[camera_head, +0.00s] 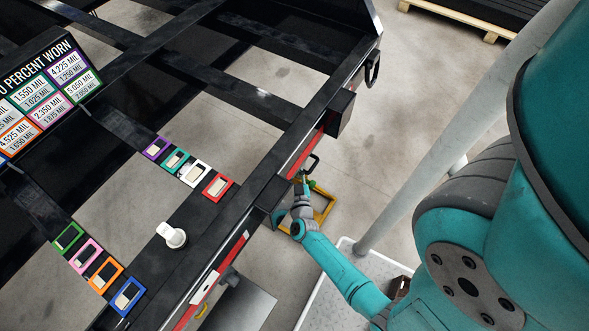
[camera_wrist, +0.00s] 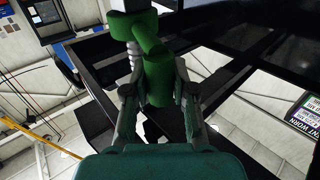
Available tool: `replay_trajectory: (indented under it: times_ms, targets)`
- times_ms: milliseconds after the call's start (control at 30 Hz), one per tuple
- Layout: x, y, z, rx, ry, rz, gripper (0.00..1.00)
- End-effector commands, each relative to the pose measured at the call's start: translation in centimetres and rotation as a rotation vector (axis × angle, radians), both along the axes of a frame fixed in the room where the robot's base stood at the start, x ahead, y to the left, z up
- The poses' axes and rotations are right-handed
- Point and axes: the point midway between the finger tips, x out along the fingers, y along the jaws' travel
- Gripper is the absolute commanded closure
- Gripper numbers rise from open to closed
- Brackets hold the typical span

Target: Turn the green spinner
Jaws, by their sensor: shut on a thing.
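The green spinner (camera_wrist: 158,72) fills the upper middle of the wrist view. It shows a round green body with a bent arm and a green part above, beside a ribbed grey piece. My gripper (camera_wrist: 160,98) has one finger on each side of the lower green cylinder and is shut on it. In the head view, my gripper (camera_head: 304,186) is at the outer side of the black trailer frame (camera_head: 330,105), low beside its red and white edge.
A black box (camera_head: 340,113) and a handle (camera_head: 372,68) stick out from the trailer's side near my arm. A yellow frame (camera_head: 323,208) lies below my gripper. Coloured tags (camera_head: 217,187) and a white knob (camera_head: 172,235) sit on the trailer beams.

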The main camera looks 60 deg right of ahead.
Motion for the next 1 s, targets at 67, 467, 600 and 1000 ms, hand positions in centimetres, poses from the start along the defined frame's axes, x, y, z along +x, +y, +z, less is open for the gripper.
replay_trajectory:
  times_ms: [67,467,600,1000]
  targets:
    - [-0.1,-0.1,0.0,0.001,-0.001,-0.003,1.0]
    - [0.0,0.0,0.0,0.0,0.0,-0.001,0.48]
    - [-0.2,0.3,0.0,0.0,0.0,0.0,0.48]
    - [-3.9,5.4,0.0,0.001,0.001,0.005,0.48]
